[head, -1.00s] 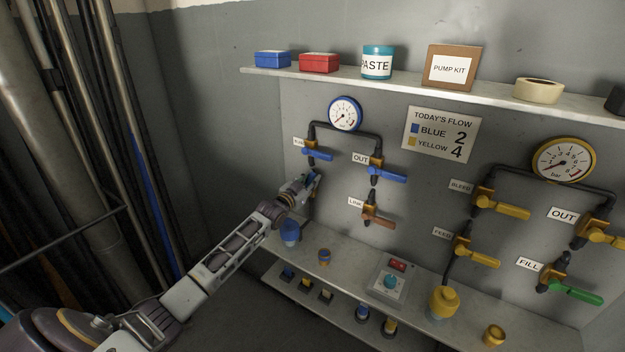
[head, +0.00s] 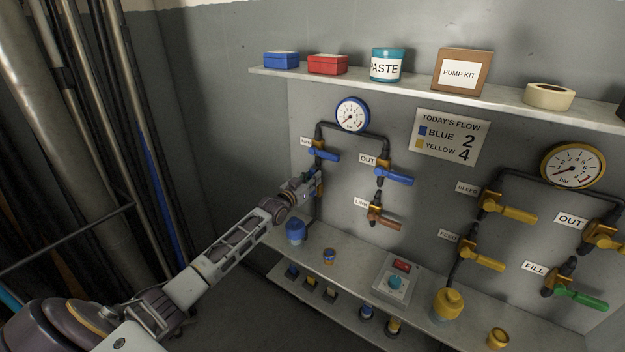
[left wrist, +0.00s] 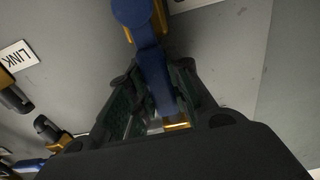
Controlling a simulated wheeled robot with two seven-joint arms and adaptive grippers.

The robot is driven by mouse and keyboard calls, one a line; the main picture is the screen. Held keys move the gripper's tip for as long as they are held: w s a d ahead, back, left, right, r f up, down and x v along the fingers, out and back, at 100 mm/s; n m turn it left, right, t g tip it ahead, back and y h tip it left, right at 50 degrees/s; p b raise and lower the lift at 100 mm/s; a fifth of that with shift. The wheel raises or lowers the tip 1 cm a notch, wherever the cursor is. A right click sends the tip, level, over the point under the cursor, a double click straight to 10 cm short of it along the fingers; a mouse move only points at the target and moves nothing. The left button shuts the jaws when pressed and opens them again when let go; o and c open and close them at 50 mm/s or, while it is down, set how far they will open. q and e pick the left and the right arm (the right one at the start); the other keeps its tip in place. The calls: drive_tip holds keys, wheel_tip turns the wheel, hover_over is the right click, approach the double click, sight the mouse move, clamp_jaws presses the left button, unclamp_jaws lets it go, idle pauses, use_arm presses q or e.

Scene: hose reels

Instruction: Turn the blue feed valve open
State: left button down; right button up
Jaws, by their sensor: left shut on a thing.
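My left gripper (head: 316,184) is at the left end of the blue valve group in the head view, below the upper left blue valve. It covers most of the feed valve and its label there. In the left wrist view, the blue feed valve handle (left wrist: 151,65) runs down from its hub at the top edge into the gripper (left wrist: 160,112). The fingers are shut on the handle, one on each side. The handle's exact angle on the wall is hard to tell in the head view. My right gripper is not in view.
Close by are the blue OUT valve (head: 396,175) and the brown-handled LINK valve (head: 382,218). A blue container (head: 295,232) stands on the lower shelf (head: 345,262) below the gripper. Yellow valves (head: 485,260) are farther right. Pipes (head: 105,110) stand at the left.

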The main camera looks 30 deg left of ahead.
use_arm(q)
drive_tip(key=c, duration=1.3)
unclamp_jaws()
drive_tip(key=shift+s+a, duration=0.15)
drive_tip(key=shift+s, duration=1.85)
drive_tip(key=shift+s+a, duration=0.15)
drive_tip(key=shift+s, duration=1.85)
drive_tip(key=shift+s+a, duration=0.15)
drive_tip(key=shift+s, duration=1.85)
drive_tip(key=shift+f, duration=0.1)
